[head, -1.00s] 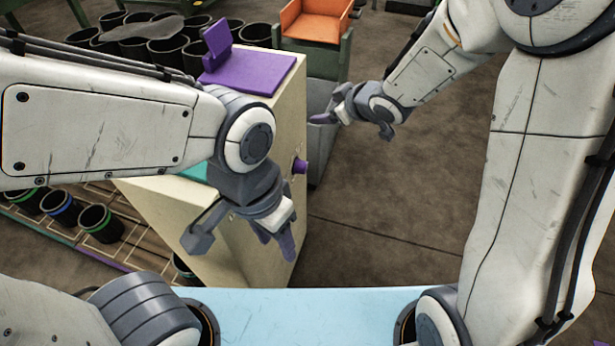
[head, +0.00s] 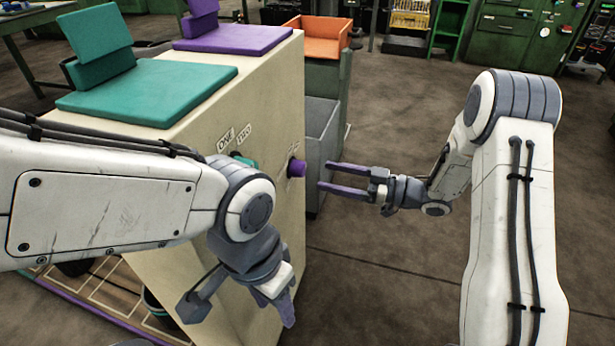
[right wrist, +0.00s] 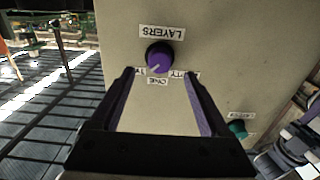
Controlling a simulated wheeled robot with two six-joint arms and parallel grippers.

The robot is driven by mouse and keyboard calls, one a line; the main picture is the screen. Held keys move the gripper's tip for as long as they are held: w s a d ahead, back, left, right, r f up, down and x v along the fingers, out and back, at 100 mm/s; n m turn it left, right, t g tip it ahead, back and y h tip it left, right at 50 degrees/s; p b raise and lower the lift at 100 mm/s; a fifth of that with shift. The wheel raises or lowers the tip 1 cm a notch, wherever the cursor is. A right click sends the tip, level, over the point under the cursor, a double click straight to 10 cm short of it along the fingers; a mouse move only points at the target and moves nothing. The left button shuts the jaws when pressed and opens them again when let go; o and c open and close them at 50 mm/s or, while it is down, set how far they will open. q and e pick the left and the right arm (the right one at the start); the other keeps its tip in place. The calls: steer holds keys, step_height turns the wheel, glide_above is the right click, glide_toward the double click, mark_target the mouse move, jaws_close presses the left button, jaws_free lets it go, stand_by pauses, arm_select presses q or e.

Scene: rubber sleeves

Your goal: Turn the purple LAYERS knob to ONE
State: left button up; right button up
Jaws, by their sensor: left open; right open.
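The purple LAYERS knob (head: 297,168) sticks out of the cream cabinet's side. In the right wrist view, the knob (right wrist: 160,56) sits under the upside-down LAYERS label (right wrist: 162,32). A small ONE label (right wrist: 157,81) lies below it, with partly hidden labels either side. A pale mark on the knob points down and slightly left, roughly between ONE and the left label. My right gripper (head: 326,178) is open, its fingers aimed at the knob with a gap before it; the knob lies between the finger lines. My left gripper (head: 235,312) is open and empty, low before the cabinet.
The cream cabinet (head: 275,110) carries teal (head: 150,92) and purple (head: 235,38) pads on top. A teal knob (right wrist: 238,129) sits on the same face, partly hidden by my left arm in the head view. A grey bin (head: 322,135) stands behind.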

mark_target(304, 171)
steer(key=b+x, duration=0.1)
steer(key=x, duration=0.5)
steer(key=shift+a, duration=0.15)
jaws_close()
steer(key=shift+n+b, duration=0.3)
steer(key=shift+n, duration=0.1)
steer(key=shift+n+b, duration=1.25)
steer(key=shift+n, duration=2.75)
jaws_free()
steer(key=shift+w, duration=0.1)
